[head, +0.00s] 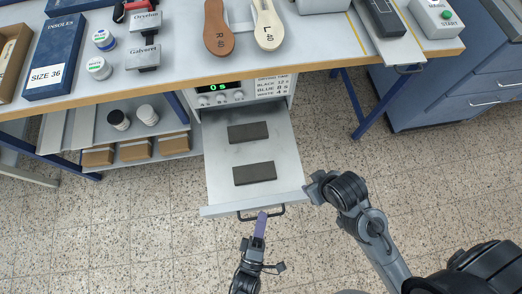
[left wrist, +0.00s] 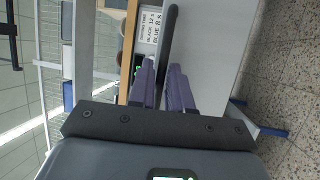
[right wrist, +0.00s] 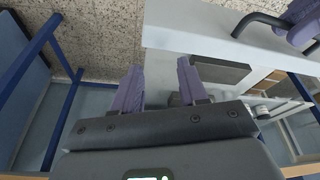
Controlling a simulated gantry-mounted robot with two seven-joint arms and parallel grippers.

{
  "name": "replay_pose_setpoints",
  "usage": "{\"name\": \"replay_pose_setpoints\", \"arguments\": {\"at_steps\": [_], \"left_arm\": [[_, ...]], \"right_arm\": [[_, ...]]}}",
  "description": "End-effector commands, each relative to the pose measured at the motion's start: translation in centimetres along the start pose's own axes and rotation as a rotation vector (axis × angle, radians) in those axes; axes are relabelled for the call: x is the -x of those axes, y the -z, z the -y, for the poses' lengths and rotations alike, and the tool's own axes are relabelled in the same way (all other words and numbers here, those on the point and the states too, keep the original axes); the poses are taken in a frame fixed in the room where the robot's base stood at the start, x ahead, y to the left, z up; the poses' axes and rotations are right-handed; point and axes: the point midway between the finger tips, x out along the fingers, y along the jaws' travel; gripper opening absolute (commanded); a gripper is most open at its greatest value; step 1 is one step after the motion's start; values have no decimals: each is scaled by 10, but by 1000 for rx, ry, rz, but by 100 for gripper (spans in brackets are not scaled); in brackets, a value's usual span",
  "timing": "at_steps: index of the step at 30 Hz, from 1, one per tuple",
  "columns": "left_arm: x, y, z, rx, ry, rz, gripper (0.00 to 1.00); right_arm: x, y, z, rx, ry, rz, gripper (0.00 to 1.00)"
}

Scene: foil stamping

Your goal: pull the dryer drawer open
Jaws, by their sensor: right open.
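The dryer (head: 240,92) sits under the table, with a display reading 0s. Its grey drawer (head: 222,165) stands pulled out, with two dark rectangular pads on its tray. The black drawer handle (head: 278,211) is on the drawer front. My left gripper (head: 262,217) is at the handle; in the left wrist view its purple fingers (left wrist: 163,75) close around the handle bar (left wrist: 170,35). My right gripper (head: 312,190) is beside the drawer's front right corner. In the right wrist view its fingers (right wrist: 158,85) are apart with nothing between them.
The wooden-edged table (head: 180,92) above holds an insole box (head: 54,50), small jars, stamps and two insoles. A lower shelf (head: 165,151) with jars and brown boxes is left of the drawer. A blue cabinet (head: 450,100) stands right. The tiled floor before the drawer is clear.

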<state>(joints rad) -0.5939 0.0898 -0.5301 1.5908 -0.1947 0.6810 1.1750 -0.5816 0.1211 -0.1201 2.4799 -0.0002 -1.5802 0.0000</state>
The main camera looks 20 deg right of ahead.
Motion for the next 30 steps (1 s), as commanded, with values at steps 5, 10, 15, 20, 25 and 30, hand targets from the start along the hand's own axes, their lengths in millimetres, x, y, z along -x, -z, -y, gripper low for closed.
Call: {"name": "replay_pose_setpoints", "arguments": {"at_steps": [5,10,15,20,25,30], "left_arm": [[0,0,1,0,2,0,35],[0,0,1,0,3,0,35],[7,0,1,0,6,1,35],[27,0,0,0,7,1,35],[57,0,0,0,7,1,35],[84,0,0,-1,6,1,35]], "right_arm": [[0,0,-1,4,-3,1,43],[0,0,-1,4,-3,1,43],[1,0,-1,3,-2,1,43],[6,2,0,0,-1,0,43],[11,4,0,-3,2,-1,43],[14,5,1,-5,4,-2,43]]}}
